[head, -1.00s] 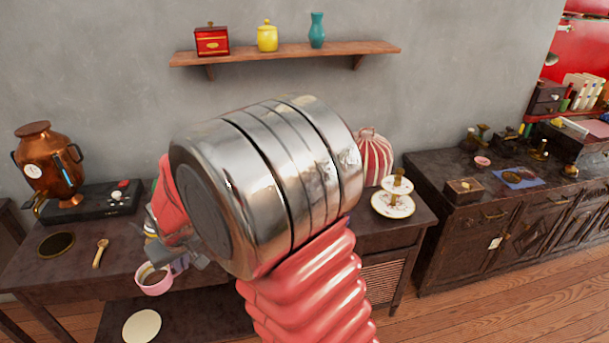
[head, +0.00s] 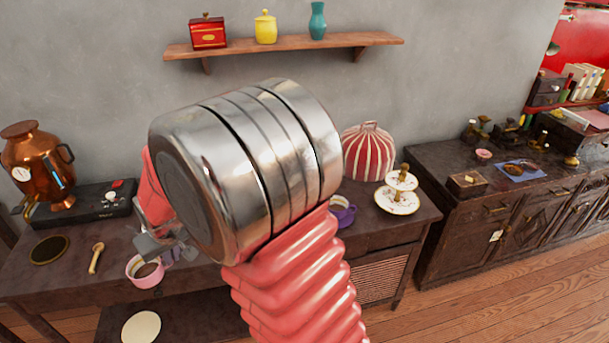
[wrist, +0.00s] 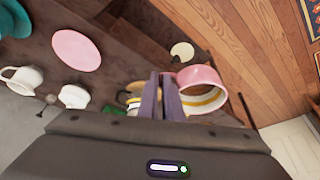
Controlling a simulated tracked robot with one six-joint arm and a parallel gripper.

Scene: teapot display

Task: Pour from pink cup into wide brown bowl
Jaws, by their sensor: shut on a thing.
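The pink cup (head: 145,272) is at the lower left of the head view, over the front edge of the dark table, with brown contents inside. My gripper (head: 163,246) is mostly behind my large silver wrist link there. In the wrist view my gripper's fingers (wrist: 168,96) are close together at the left side of the pink cup (wrist: 202,75), shut on it, probably at its handle, which they hide. The cup's inside shows a yellow band. I cannot make out the wide brown bowl with certainty; a round dark, gold-rimmed piece (head: 49,250) lies at the table's left.
A wooden spoon (head: 96,257) lies left of the cup. A copper urn (head: 38,165) stands at the back left. A purple cup (head: 342,212), striped cosy (head: 368,152) and tiered stand (head: 397,200) are right of my arm. A pale disc (head: 141,327) is below the cup.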

